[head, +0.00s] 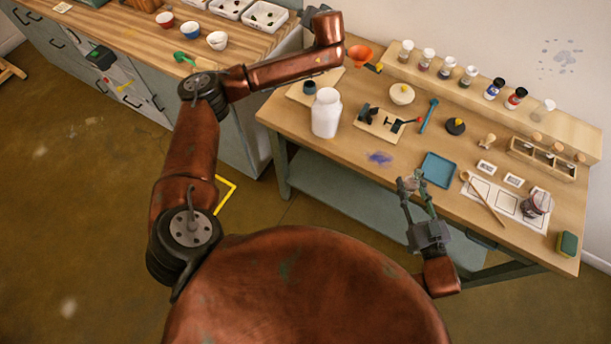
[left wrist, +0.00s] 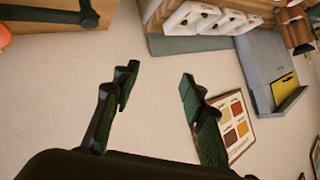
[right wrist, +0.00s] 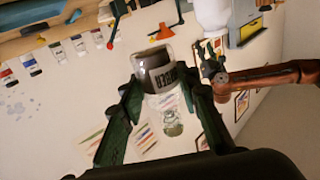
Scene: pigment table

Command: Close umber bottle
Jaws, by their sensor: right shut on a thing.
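The umber bottle (right wrist: 163,76) is a small clear jar with dark contents and a pale label reading UMBER. It sits between the fingertips of my right gripper (right wrist: 160,92), which is shut on it. In the head view my right gripper (head: 410,186) is in front of the table's near edge, left of the blue tray; the bottle is hard to make out there. I cannot tell whether a cap is on it. My left gripper (head: 312,14) is raised at the top of the head view; in the left wrist view its fingers (left wrist: 155,92) are apart and empty.
A blue tray (head: 439,169), a wooden spoon (head: 483,200) and a dark jar (head: 537,204) are at the table's right. A rack (head: 541,159) with wooden knobs stands behind them. Several bottles line the back shelf (head: 480,84). A large white jar (head: 326,113) stands at the left.

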